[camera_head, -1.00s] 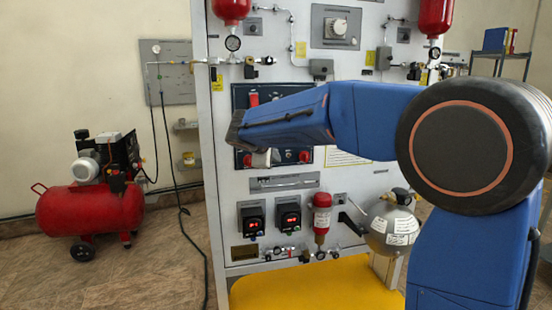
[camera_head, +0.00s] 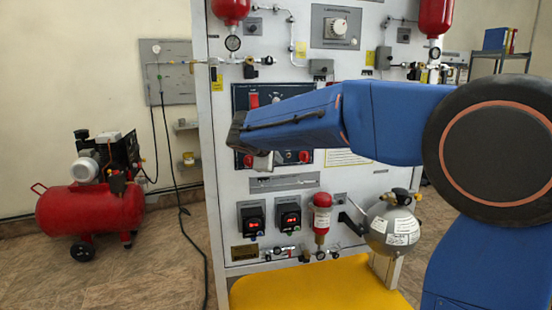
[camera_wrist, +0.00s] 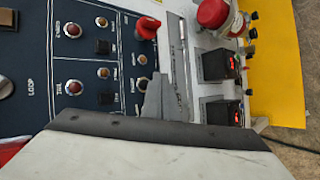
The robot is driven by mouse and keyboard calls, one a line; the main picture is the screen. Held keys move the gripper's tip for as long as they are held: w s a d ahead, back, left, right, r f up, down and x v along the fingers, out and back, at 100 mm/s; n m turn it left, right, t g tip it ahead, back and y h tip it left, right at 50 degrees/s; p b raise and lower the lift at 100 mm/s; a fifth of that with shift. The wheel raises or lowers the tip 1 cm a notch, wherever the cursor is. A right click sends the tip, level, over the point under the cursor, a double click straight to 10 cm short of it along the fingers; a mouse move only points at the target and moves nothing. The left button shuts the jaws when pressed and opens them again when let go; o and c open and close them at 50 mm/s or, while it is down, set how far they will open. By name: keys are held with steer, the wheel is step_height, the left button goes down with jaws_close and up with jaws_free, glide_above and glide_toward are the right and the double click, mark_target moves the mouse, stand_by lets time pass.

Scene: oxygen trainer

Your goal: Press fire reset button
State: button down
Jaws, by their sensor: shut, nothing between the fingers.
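The dark blue control panel (camera_head: 243,96) is on the upright white board, partly hidden behind my arm. The wrist view shows the panel (camera_wrist: 45,65) close up, with small round red-brown buttons or lamps (camera_wrist: 74,88), black square switches (camera_wrist: 104,98) and a red knob (camera_wrist: 146,27). The lettering is too small to tell which one is the fire reset button. My gripper (camera_head: 263,161) is in front of the panel's lower part. In the wrist view my gripper (camera_wrist: 155,95) is shut and empty, its tip by the panel's right edge; I cannot tell whether it touches.
Below the panel are two black boxes with red displays (camera_head: 289,217), a red cylinder (camera_head: 321,219) and a grey sphere (camera_head: 392,228). A yellow base (camera_head: 315,287) juts out below. A red compressor (camera_head: 90,208) stands left on open floor.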

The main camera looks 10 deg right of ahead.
steer(key=s, duration=0.3)
steer(key=shift+s, duration=0.35)
stand_by(0.4)
steer(key=s+d+f+m+g+y, duration=0.1)
steer(key=s+d+f+m, duration=0.15)
steer(key=s, duration=0.45)
steer(key=s+d+f+m+g, duration=0.2)
steer(key=s+d+f, duration=0.15)
steer(key=s, duration=0.45)
steer(key=s+d+f+m+g+y, duration=0.1)
steer(key=s+d+f+m, duration=0.1)
steer(key=s+d, duration=0.35)
steer(key=s+a+f+m+y, duration=0.2)
steer(key=s+f, duration=0.3)
steer(key=s, duration=0.5)
steer(key=s+a+f+m+y, duration=0.1)
steer(key=s+f+m, duration=0.3)
steer(key=s, duration=0.6)
step_height(320, 180, down, 2)
steer(key=shift+s+a+f+g+y, duration=0.15)
steer(key=shift+s+a+g+y, duration=0.25)
steer(key=shift+y, duration=0.3)
steer(key=c, duration=2.5)
jaws_free()
steer(key=shift+d, duration=0.1)
